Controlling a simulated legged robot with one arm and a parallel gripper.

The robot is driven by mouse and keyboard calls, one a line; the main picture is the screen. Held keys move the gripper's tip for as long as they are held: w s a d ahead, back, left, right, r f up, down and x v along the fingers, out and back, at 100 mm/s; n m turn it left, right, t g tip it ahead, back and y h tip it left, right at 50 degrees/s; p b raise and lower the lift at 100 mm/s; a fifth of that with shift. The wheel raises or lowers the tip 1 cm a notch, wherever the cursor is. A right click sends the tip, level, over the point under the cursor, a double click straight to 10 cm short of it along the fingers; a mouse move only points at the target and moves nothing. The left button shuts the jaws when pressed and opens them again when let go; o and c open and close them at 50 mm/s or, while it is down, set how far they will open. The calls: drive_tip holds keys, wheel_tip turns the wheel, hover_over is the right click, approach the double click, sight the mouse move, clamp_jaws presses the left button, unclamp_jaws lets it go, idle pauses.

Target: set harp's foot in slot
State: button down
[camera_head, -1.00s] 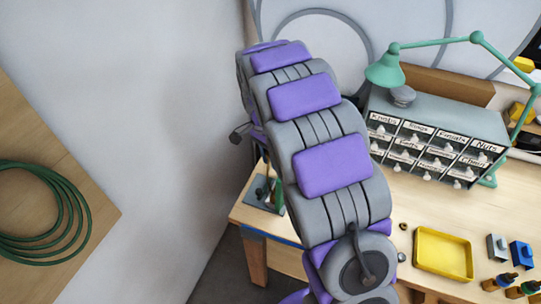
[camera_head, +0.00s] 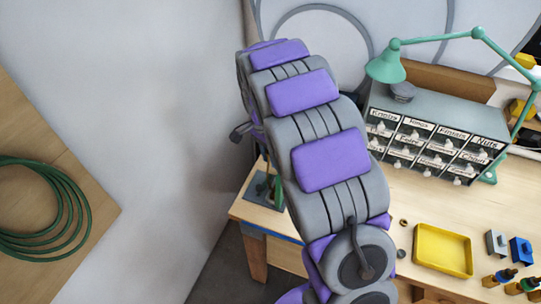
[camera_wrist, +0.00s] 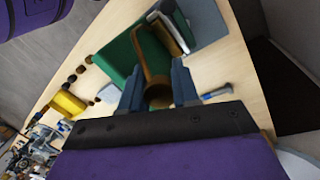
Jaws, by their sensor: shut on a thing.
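In the wrist view my gripper (camera_wrist: 157,86) has its two blue-grey fingers on either side of a brass, bent piece (camera_wrist: 158,97), which looks like the harp. The gripper is shut on it. Its rounded near end sits between the fingers, and its bar runs up over a green block-like body (camera_wrist: 122,53). I cannot tell whether the harp touches that body. The slot and the harp's foot are not clearly visible. In the head view my arm hides the gripper and the harp.
The wooden workbench (camera_head: 440,205) holds a yellow tray (camera_head: 442,250), a labelled drawer cabinet (camera_head: 432,147) and a green desk lamp (camera_head: 386,65). In the wrist view a blue-handled tool (camera_wrist: 215,92) and a grey mat (camera_wrist: 207,22) lie near the gripper. A coiled green hose (camera_head: 70,225) is at left.

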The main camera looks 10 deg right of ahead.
drive_tip(key=shift+f, duration=0.2)
idle(0.4)
drive_tip(key=c, duration=1.1)
unclamp_jaws()
drive_tip(key=o, duration=0.3)
drive_tip(key=shift+f, duration=0.1)
drive_tip(key=shift+o, duration=0.2)
drive_tip(key=p+v, duration=0.1)
drive_tip(key=v, duration=1.6)
drive_tip(key=shift+a+r+p, duration=0.15)
drive_tip(key=shift+r+p, duration=0.1)
drive_tip(key=shift+p, duration=0.1)
drive_tip(key=shift+w, duration=0.15)
